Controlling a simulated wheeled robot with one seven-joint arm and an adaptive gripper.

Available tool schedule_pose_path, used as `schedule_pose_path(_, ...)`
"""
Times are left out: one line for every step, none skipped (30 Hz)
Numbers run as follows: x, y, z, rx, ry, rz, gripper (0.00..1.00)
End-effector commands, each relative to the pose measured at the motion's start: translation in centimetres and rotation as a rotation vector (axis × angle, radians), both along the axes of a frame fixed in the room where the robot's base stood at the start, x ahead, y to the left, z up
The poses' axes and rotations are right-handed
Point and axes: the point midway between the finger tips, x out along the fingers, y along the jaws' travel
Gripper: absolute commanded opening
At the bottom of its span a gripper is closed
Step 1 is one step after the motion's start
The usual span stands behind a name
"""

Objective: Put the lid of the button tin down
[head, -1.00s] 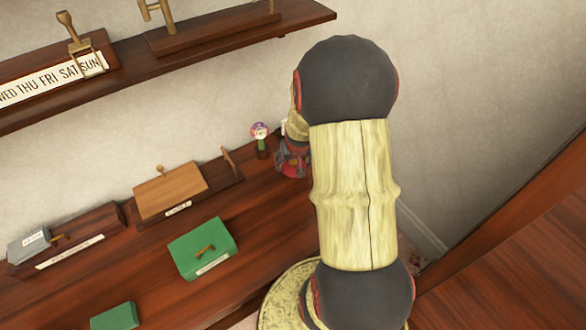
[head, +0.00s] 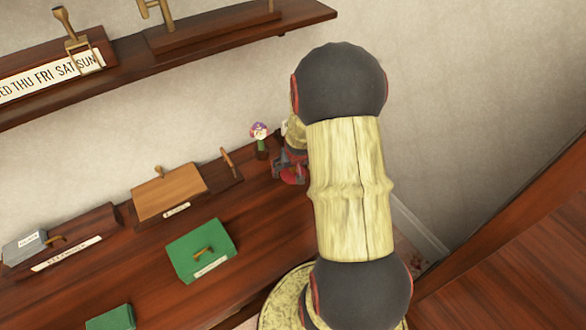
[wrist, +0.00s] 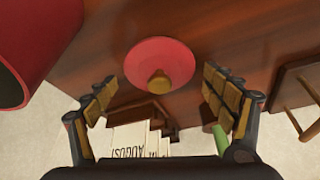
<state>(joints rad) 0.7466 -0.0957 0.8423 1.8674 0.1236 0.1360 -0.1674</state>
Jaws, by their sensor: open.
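A round red lid-like disc with a brownish-yellow knob (wrist: 158,82) lies between and beyond the fingertips in the wrist view, apart from both. It seems to be the tin's lid; what is under it is hidden. My gripper (wrist: 160,88) is open, one finger on each side of the disc. In the head view my gripper (head: 288,160) is low at the right end of the wooden surface, partly hidden by my arm. Something red (head: 292,174) shows just below it there.
A flower figure (head: 259,138) stands close left of my gripper. A green box (head: 190,250) with a handle and a brown lidded box (head: 165,195) stand further left. A shelf (head: 220,40) hangs above. In the wrist view a large red cylinder (wrist: 35,45) is at the upper left.

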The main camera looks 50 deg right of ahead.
Motion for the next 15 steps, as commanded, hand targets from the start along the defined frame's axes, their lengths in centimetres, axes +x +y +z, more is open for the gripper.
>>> schedule_pose_path(0.0,0.0,0.0,0.000,0.000,0.000,0.87)
schedule_pose_path(0.0,0.0,0.0,0.000,0.000,0.000,0.87)
schedule_pose_path(0.0,0.0,0.0,0.000,0.000,0.000,0.87)
schedule_pose_path(0.0,0.0,0.0,0.000,0.000,0.000,0.87)
schedule_pose_path(0.0,0.0,0.0,0.000,0.000,0.000,0.87)
schedule_pose_path(0.0,0.0,0.0,0.000,0.000,0.000,0.87)
schedule_pose_path(0.0,0.0,0.0,0.000,0.000,0.000,0.87)
schedule_pose_path(0.0,0.0,0.0,0.000,0.000,0.000,0.87)
schedule_pose_path(0.0,0.0,0.0,0.000,0.000,0.000,0.87)
schedule_pose_path(0.0,0.0,0.1,0.000,0.000,0.000,0.87)
schedule_pose_path(0.0,0.0,0.2,0.000,0.000,0.000,0.87)
schedule_pose_path(0.0,0.0,0.4,0.000,0.000,0.000,0.87)
schedule_pose_path(0.0,0.0,0.7,-0.001,-0.001,0.000,0.87)
schedule_pose_path(-0.1,0.1,1.0,-0.001,-0.002,0.000,0.87)
schedule_pose_path(-0.2,0.2,1.6,-0.003,-0.003,0.000,0.87)
